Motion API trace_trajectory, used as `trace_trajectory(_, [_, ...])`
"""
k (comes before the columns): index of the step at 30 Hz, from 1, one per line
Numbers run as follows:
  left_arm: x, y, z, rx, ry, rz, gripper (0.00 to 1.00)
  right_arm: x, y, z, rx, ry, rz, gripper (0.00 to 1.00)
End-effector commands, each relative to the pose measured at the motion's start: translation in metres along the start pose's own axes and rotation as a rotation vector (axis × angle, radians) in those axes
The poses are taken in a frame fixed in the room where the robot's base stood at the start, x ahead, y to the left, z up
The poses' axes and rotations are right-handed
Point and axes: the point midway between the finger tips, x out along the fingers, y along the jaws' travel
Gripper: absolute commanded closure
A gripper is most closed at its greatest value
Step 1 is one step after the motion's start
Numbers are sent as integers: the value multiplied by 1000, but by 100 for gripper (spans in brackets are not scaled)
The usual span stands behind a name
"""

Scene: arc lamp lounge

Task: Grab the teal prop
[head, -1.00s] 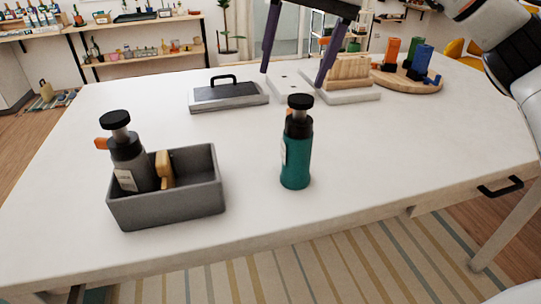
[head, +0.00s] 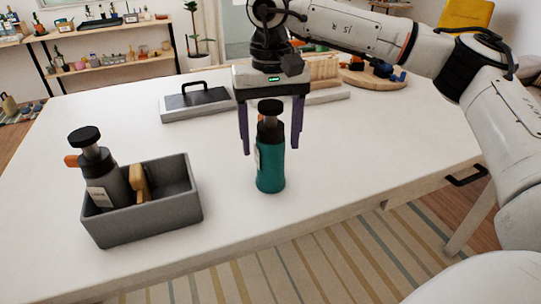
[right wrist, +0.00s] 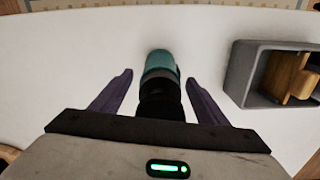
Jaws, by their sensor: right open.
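In the right wrist view the bottle (right wrist: 159,64) lies between the open fingers (right wrist: 158,80), with a gap on each side. I see no contact. My left gripper is not in view.
A grey bin (head: 145,225) holding a grey pump bottle (head: 105,183) and a wooden item (head: 139,183) stands to the left. Behind are a flat tray with a black handle (head: 197,101) and a round wooden board (head: 374,83). The table around the teal bottle is clear.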

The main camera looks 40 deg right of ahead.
Motion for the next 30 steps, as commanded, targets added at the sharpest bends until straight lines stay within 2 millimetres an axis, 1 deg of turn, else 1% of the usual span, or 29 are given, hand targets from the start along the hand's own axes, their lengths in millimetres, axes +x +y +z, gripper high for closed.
trace_trajectory(3, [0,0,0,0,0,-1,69,7,0,0,1,0,0,32])
trace_trajectory(9, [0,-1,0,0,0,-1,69,7,0,0,1,0,0,32])
trace_trajectory(20, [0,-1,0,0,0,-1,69,6,0,0,1,0,-1,93])
trace_trajectory(27, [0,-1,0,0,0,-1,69,4,0,0,1,3,-3,94])
trace_trajectory(30, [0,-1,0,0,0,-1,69,-4,-1,-1,0,4,-5,94])
